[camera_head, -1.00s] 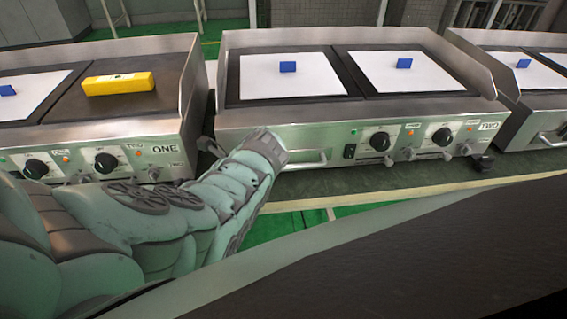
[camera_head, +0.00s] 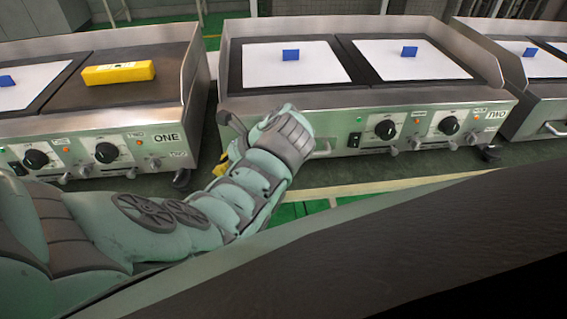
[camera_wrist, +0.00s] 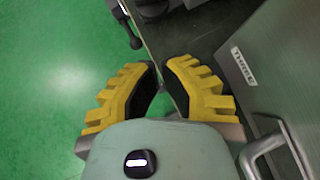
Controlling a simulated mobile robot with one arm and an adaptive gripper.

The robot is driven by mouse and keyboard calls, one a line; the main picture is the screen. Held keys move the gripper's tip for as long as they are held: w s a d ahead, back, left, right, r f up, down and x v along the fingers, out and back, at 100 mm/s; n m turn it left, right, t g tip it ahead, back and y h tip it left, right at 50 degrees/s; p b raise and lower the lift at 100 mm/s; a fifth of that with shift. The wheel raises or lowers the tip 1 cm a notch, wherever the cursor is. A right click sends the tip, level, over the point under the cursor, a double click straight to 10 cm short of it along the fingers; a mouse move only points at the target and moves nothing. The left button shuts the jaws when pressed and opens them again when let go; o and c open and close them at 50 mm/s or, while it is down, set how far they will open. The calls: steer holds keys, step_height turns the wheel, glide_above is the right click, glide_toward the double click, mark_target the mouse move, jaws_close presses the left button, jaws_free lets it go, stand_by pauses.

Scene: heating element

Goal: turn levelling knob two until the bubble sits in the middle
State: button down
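The yellow level (camera_head: 118,73) lies on the right plate of the griddle marked ONE (camera_head: 88,121); its bubble is too small to make out. A black knob-like foot (camera_head: 182,179) hangs under that griddle's front right corner. A small label above it cannot be read surely. A dark knob on a stem (camera_wrist: 135,42) shows at the top of the wrist view, beyond my left finger. My gripper (camera_wrist: 161,68) has yellow fingers with a narrow gap between the tips and nothing seen between them. In the head view my forearm mostly hides it; some yellow shows beside the wrist.
The griddle marked TWO (camera_head: 375,107) stands to the right, with dials and a front handle. In the wrist view, a steel front with a handle (camera_wrist: 262,146) is close on the right. Green floor (camera_wrist: 45,75) lies open on the left.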

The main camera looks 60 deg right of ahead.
mark_target(183, 179)
steer(key=b+x, duration=0.1)
steer(key=x, duration=0.7)
steer(key=shift+w+a, duration=0.15)
steer(key=w, duration=0.1)
steer(key=w+a, duration=0.1)
steer(key=w, duration=0.1)
steer(key=shift+a, duration=0.15)
steer(key=shift+w+a, duration=0.1)
steer(key=shift+w, duration=0.3)
steer(key=shift+w+f+b, duration=0.1)
steer(key=shift+b, duration=0.25)
steer(key=shift+w+n+y, duration=0.25)
steer(key=shift+n+y, duration=0.15)
steer(key=shift+n, duration=0.1)
steer(key=shift+a+p, duration=0.25)
steer(key=shift+p, duration=0.05)
